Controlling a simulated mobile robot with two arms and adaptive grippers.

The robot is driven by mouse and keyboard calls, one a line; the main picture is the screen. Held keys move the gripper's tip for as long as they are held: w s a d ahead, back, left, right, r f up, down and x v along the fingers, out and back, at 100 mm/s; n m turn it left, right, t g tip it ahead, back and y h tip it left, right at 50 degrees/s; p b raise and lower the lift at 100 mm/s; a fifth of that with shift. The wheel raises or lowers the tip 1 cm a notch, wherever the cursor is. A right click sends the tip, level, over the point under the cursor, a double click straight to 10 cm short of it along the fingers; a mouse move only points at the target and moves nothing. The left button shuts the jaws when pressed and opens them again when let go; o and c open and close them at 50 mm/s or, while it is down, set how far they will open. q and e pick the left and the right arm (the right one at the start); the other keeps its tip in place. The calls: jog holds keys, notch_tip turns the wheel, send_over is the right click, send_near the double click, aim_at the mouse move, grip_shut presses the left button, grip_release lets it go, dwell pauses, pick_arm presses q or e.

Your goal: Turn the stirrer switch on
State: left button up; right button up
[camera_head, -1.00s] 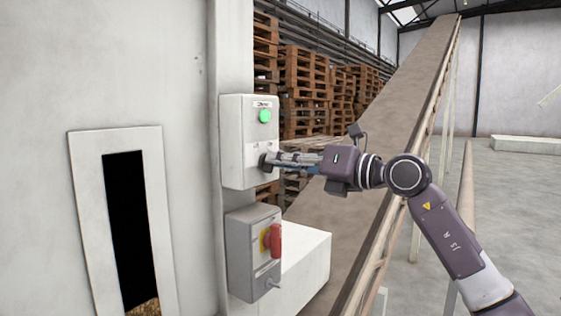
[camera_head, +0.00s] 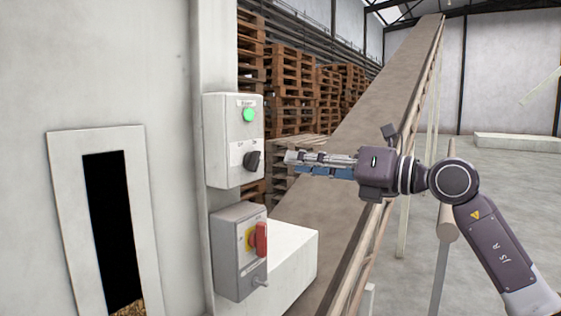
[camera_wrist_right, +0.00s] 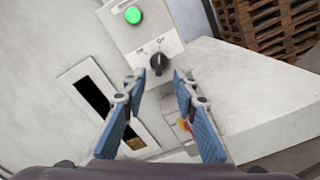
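The stirrer switch is a black rotary knob (camera_head: 252,160) on the lower part of a pale control box (camera_head: 226,165) on the machine wall. Its pointer leans to the right. A green lamp (camera_head: 249,114) glows above it. In the right wrist view the knob (camera_wrist_right: 158,63) sits below the bright lamp (camera_wrist_right: 133,15), with small printing above it. My right gripper (camera_head: 288,158) is to the right of the knob, clear of it, with nothing between its fingers. The wrist view shows its fingers (camera_wrist_right: 159,80) apart. My left gripper is out of view.
Below is a grey box (camera_head: 228,270) with a red handle (camera_head: 261,240) on yellow. A white block (camera_head: 295,255) juts out beside it. A framed dark slot (camera_head: 65,200) is at left. An inclined conveyor (camera_head: 350,155) and pallets (camera_head: 290,85) stand behind.

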jog(key=shift+v, duration=1.45)
